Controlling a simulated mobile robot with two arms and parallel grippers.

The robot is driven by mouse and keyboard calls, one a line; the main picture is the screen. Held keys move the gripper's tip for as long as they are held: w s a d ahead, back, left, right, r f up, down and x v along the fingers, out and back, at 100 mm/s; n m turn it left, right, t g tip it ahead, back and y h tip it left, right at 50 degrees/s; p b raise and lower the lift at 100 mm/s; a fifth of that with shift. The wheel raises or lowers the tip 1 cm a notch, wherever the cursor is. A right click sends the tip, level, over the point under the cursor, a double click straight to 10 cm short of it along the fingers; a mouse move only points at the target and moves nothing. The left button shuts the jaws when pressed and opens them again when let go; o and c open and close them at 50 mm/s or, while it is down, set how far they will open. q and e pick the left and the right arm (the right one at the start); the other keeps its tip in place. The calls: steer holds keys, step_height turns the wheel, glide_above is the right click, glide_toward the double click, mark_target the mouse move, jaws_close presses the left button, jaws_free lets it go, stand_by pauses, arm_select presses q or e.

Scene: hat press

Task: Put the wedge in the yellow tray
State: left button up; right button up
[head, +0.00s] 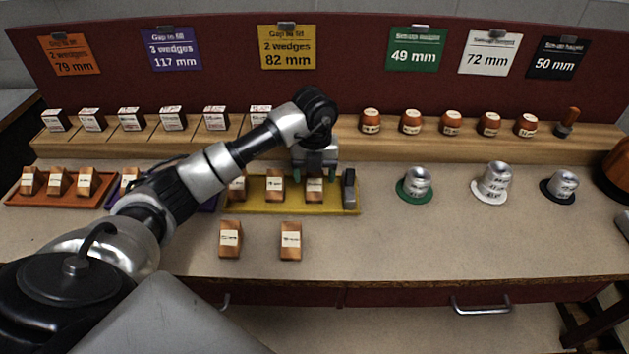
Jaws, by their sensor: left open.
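The yellow tray (290,209) lies on the counter left of the middle. Wooden wedges with white labels stand in it: one at its left (237,189), partly behind my arm, one in the middle (275,187), and one further right (314,191). A grey metal block (349,190) stands at the tray's right end. Two more wooden wedges, a left one (230,241) and a right one (291,242), stand on the counter in front of the tray. My left gripper (316,173) is open, pointing down just over the rightmost wedge in the tray; I cannot tell whether it touches it.
An orange tray (60,201) with wedges is at the left; a purple tray (208,203) is mostly hidden behind my arm. Green (415,189), white (491,183) and black (561,187) based metal forms stand at right. Labelled blocks line the back ledge. The front right counter is clear.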

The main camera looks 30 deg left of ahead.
mark_target(315, 181)
arm_select(q)
step_height(315, 181, up, 9)
stand_by(0.3)
stand_by(0.5)
